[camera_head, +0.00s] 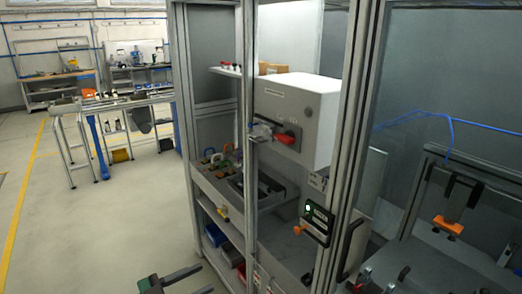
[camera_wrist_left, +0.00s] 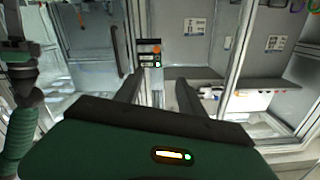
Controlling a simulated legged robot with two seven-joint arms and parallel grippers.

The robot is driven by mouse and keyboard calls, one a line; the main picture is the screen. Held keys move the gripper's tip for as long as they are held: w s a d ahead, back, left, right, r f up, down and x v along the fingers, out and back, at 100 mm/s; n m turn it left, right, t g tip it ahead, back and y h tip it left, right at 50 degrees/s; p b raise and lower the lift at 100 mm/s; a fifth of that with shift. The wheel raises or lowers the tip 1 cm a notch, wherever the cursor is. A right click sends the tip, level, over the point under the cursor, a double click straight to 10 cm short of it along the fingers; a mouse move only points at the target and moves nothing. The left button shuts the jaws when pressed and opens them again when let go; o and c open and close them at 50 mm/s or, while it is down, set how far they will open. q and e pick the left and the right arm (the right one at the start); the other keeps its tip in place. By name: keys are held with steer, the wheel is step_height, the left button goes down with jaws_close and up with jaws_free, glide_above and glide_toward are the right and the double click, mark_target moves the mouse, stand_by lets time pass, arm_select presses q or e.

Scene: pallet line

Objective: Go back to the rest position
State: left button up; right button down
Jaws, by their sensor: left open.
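My left gripper (camera_head: 204,279) shows at the bottom edge of the head view, with its dark fingers apart and nothing between them. Only its front part is in the picture. In the left wrist view the two dark fingers of this gripper (camera_wrist_left: 157,88) stand apart above the green housing, with free air between them. They point toward the machine frame and a small panel (camera_wrist_left: 149,54) with an orange button and a green light. My right gripper is not in view.
The aluminium-framed cell (camera_head: 246,110) stands close ahead, with a grey box (camera_head: 297,115) with a red switch. A control panel (camera_head: 317,220) hangs on the frame. An orange-handled clamp (camera_head: 448,226) is at the right. Clear floor (camera_head: 110,215) lies to the left, before workbenches (camera_head: 60,90).

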arm_select(q)
steer(key=w+f+n+t+y, duration=0.1)
steer(key=w+f+n+y, duration=0.3)
steer(key=y, duration=0.3)
steer(key=s+a+f+n+g+y, duration=0.1)
steer(key=s+a+f+n+y, duration=0.2)
steer(key=a+f+n+y, duration=0.15)
steer(key=s+f+n+g+y, duration=0.1)
steer(key=s+g, duration=0.3)
steer(key=s, duration=0.6)
steer(key=s+d+f+n+g+y, duration=0.1)
steer(key=s+f+n+g, duration=0.3)
steer(key=s, duration=0.6)
steer(key=shift+d+f+y, duration=0.2)
steer(key=shift+y, duration=0.35)
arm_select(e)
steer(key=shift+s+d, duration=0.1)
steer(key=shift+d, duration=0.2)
arm_select(q)
steer(key=shift+w+d, duration=0.1)
steer(key=shift+d, duration=0.25)
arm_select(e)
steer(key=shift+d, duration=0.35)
arm_select(q)
steer(key=shift+a, duration=0.1)
